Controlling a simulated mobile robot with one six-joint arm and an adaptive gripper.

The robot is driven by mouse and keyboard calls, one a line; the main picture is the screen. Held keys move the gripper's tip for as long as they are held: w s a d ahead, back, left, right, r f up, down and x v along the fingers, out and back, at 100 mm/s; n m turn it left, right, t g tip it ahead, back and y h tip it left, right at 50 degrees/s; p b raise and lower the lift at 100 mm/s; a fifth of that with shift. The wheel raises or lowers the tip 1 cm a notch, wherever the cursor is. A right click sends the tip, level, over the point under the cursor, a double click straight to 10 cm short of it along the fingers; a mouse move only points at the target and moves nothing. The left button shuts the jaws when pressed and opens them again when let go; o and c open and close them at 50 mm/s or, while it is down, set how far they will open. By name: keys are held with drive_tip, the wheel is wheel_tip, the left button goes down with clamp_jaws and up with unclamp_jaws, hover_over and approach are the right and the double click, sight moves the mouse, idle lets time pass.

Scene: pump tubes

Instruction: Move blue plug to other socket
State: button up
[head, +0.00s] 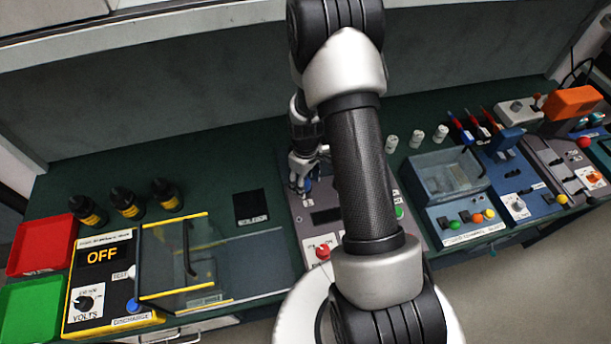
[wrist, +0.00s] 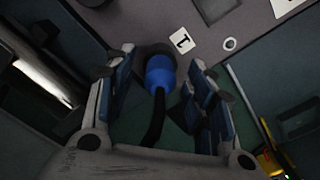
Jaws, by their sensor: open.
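The blue plug (wrist: 160,72) shows in the wrist view with a black cable running from it toward the camera. Its far end meets a dark round socket (wrist: 155,50) on a grey panel, beside a label "1". My gripper (wrist: 165,88) is open, with one finger on each side of the plug and visible gaps between. In the head view my gripper (head: 301,182) is at the back of the grey panel (head: 310,235), left of my arm. The plug is hard to make out there, and my arm hides part of the panel. The other socket cannot be clearly made out.
A yellow-edged box (head: 180,260) with a clear cover and an "OFF" display stands left of the panel. Black bottles (head: 125,203) stand behind it, red (head: 42,243) and green (head: 30,308) trays at far left. Blue-grey machines (head: 450,185) and small white cylinders (head: 416,138) are right.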

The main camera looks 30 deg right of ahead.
clamp_jaws()
idle(1.1)
drive_tip(key=shift+r+p, duration=0.45)
drive_tip(key=shift+r, duration=0.25)
idle(0.7)
drive_tip(key=shift+r+p, duration=1.3)
drive_tip(key=shift+r, duration=0.75)
